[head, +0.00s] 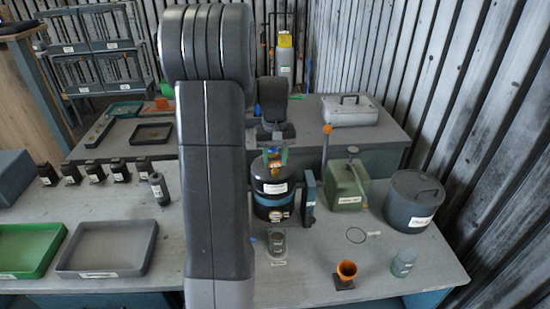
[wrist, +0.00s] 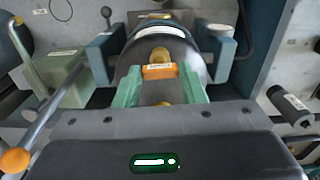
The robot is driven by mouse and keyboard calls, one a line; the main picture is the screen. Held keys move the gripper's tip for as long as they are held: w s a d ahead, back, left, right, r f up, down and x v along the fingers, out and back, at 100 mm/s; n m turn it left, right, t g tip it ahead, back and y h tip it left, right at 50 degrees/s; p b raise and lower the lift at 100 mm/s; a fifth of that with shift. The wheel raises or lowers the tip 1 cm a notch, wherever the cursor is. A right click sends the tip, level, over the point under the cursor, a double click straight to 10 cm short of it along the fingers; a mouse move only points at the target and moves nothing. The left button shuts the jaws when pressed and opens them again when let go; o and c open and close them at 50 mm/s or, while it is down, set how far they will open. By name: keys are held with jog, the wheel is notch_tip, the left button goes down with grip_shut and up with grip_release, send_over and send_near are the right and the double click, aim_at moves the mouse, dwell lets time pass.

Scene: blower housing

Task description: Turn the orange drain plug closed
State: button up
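The orange drain plug (wrist: 160,71), a small bar with a white label, shows in the wrist view in front of the dark housing (wrist: 178,35). My gripper (wrist: 161,74) has its two green fingers, one at each end of the plug. They look very close to it or touching; whether they are clamped is unclear. In the head view the dark cylindrical housing (head: 273,188), with a blue band and white labels, stands on the table behind my arm. My gripper (head: 274,153) is over its top.
A green can (head: 347,187) and a grey lidded pot (head: 413,202) stand right of the housing. An orange funnel (head: 346,272), a small jar (head: 402,263) and a glass beaker (head: 277,242) stand nearer. Green (head: 28,248) and grey (head: 105,248) trays lie left.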

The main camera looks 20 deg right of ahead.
aim_at(275, 162)
jog(key=o, duration=0.4)
jog(key=shift+r, duration=0.1)
notch_tip(275, 162, up, 14)
jog(key=b, duration=0.1)
jog(key=shift+f, duration=0.3)
dwell(0.3)
notch_tip(275, 162, down, 14)
jog(key=shift+r+p, duration=0.15)
jog(key=shift+p, duration=0.35)
